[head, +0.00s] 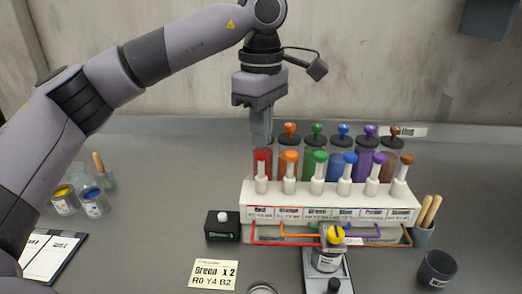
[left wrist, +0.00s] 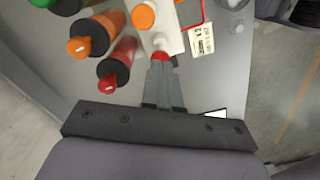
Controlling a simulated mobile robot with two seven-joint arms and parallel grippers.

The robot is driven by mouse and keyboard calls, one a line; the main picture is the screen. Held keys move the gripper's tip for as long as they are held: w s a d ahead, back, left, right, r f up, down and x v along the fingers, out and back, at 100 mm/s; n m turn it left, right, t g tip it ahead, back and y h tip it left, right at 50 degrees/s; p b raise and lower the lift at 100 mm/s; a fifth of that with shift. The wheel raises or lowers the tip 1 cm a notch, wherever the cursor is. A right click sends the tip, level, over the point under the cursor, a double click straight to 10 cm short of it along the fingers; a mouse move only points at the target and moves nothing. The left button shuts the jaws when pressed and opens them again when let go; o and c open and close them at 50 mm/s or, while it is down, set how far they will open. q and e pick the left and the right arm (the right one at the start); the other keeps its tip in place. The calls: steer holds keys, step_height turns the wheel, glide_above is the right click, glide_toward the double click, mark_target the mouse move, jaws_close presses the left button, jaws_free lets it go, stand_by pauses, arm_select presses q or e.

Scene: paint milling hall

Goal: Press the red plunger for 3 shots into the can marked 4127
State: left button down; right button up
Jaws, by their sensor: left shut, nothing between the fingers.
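The red plunger (head: 262,156) is leftmost in the front row of the white dispenser (head: 330,200); its red top also shows in the left wrist view (left wrist: 160,57). My left gripper (head: 262,143) is shut and empty, pointing down with its fingertips at the red top. They look very close to it or touching; I cannot tell which. My right gripper is out of view.
Orange, green, blue, purple and brown plungers stand to the right of the red one. A black box (head: 222,226) with a white button, paint cans (head: 95,204), a clipboard (head: 50,255) and a dark cup (head: 437,268) stand around.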

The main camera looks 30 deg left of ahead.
mark_target(261, 152)
arm_select(q)
steer(key=shift+f+b, duration=1)
steer(key=shift+f, duration=0.8)
steer(key=shift+r, duration=0.25)
steer(key=shift+r+p, duration=1.7)
steer(key=shift+p, duration=0.1)
steer(key=shift+f, duration=0.25)
